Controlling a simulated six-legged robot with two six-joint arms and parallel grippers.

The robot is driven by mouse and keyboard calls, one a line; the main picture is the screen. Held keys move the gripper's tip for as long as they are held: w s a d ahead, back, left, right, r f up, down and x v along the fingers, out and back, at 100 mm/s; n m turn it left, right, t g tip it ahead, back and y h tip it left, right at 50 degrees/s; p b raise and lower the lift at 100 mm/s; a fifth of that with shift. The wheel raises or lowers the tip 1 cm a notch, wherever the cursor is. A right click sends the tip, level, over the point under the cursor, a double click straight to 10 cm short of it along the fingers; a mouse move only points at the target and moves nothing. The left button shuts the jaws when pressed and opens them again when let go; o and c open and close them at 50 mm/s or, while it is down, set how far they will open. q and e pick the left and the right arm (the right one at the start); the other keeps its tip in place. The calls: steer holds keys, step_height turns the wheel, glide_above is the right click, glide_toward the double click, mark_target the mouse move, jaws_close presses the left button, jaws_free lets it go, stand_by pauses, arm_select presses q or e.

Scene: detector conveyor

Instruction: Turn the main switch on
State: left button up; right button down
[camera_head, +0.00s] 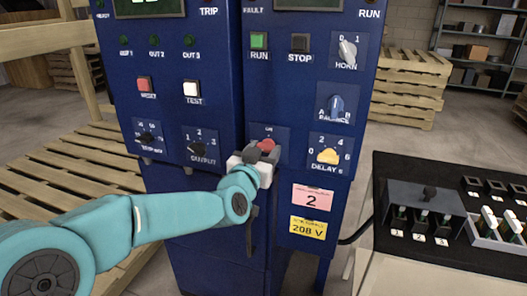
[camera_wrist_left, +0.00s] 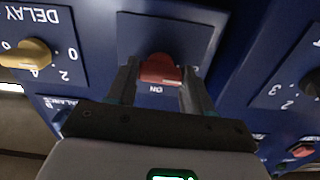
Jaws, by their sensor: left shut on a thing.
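The main switch is a red rotary knob (camera_head: 266,144) on a dark blue plate, low on the blue cabinet's right-hand panel. My left gripper (camera_head: 260,150) reaches it from the left and front and covers part of the knob and plate. In the left wrist view, the red knob (camera_wrist_left: 160,69) sits between the two dark fingers of my left gripper (camera_wrist_left: 158,72), which is shut on it. The lettering "ON" shows beside the knob there. The knob's exact angle is hard to tell. My right gripper is not in view.
The yellow DELAY knob (camera_head: 328,156) is close to the right, with the blue BALANCE knob (camera_head: 337,104) above it. The OUTPUT knob (camera_head: 198,148) is to the left. A dark console (camera_head: 440,248) stands at right. Wooden pallets (camera_head: 70,175) lie at left.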

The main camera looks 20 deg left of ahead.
arm_select(q)
steer(key=m+p, duration=0.1)
steer(key=m, duration=0.2)
steer(key=shift+r+m, duration=0.1)
steer(key=shift+m, duration=0.2)
steer(key=m+p, duration=0.1)
steer(key=m, duration=0.4)
steer(key=shift+m+p, duration=0.3)
steer(key=shift+p, duration=0.1)
steer(key=m+p, duration=0.1)
steer(key=m, duration=0.3)
steer(key=shift+m+p, duration=0.45)
steer(key=shift+m, duration=1.65)
steer(key=o, duration=1)
steer(key=shift+o, duration=0.2)
